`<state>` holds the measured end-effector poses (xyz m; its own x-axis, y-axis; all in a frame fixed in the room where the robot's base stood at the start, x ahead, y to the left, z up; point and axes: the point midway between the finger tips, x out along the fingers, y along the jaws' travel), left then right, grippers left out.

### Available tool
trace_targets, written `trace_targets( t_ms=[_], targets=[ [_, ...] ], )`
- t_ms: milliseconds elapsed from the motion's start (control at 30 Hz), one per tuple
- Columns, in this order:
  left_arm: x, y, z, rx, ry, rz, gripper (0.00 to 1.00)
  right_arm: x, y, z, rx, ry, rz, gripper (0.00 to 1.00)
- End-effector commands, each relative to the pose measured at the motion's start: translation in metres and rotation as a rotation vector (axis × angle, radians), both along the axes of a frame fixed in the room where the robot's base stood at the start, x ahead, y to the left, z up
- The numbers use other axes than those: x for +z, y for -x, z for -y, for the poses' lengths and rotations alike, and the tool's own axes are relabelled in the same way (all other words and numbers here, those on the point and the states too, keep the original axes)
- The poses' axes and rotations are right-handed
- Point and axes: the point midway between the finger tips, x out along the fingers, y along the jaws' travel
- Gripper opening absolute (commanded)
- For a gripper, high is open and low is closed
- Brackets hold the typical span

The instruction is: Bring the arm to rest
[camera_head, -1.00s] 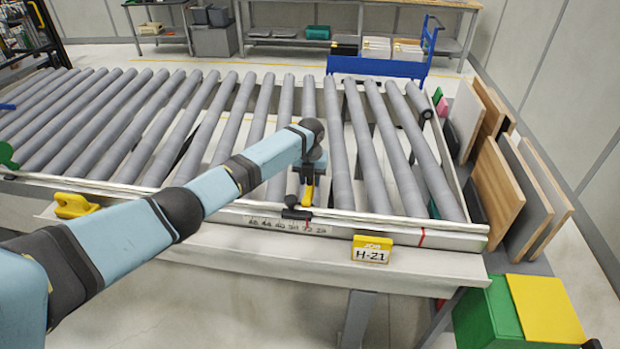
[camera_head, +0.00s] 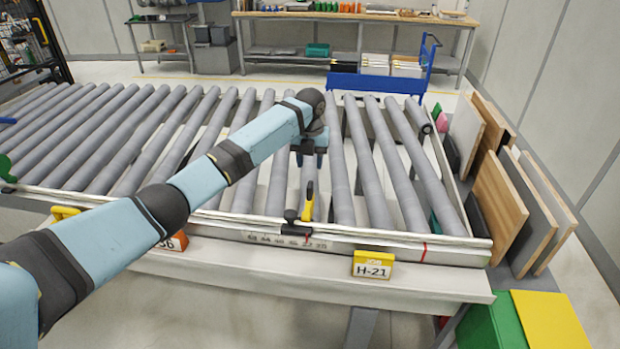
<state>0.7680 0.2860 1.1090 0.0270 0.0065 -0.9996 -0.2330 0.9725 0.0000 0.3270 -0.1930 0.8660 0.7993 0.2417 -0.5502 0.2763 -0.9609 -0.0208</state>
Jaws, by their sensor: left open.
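My left arm (camera_head: 170,205) comes in from the lower left and reaches over the front part of the roller conveyor (camera_head: 400,237). My left gripper (camera_head: 310,160) hangs from the wrist above the rollers, pointing down. Its jaws are open, and the fingertips are small and partly hidden by the wrist. A yellow and black clamp-like tool (camera_head: 308,203) stands at the conveyor's front rail, just below the gripper in the picture, with a gap between them. My right gripper does not show.
A yellow sign reading H-21 (camera_head: 373,266) is on the front ledge, with an orange sign (camera_head: 178,241) behind my arm. Panels (camera_head: 500,195) lean at the right. Green and yellow boxes (camera_head: 548,320) stand at the lower right. A blue cart (camera_head: 380,82) is behind the conveyor.

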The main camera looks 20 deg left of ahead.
Motion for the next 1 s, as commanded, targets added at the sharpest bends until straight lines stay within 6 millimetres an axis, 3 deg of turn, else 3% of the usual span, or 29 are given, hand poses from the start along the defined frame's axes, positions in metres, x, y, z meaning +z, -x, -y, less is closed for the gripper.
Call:
trace_targets(
  t_ms=[200, 700, 767, 867, 1000],
  targets=[
    [0.018, 0.0, 0.0, 0.0, 0.0, 0.0, 0.43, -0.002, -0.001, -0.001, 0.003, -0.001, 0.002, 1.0],
    [0.017, 0.001, 0.001, 0.003, 0.0, -0.001, 0.43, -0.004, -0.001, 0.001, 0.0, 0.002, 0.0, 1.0],
    [0.011, 0.005, 0.005, 0.017, 0.003, -0.002, 0.43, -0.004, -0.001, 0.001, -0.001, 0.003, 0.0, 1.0],
    [-0.015, 0.022, 0.019, 0.083, 0.013, -0.002, 0.43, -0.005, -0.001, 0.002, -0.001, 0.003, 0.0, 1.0],
    [-0.068, 0.068, 0.053, 0.281, 0.051, 0.006, 0.43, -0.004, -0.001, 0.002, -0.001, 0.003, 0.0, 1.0]
  ],
)
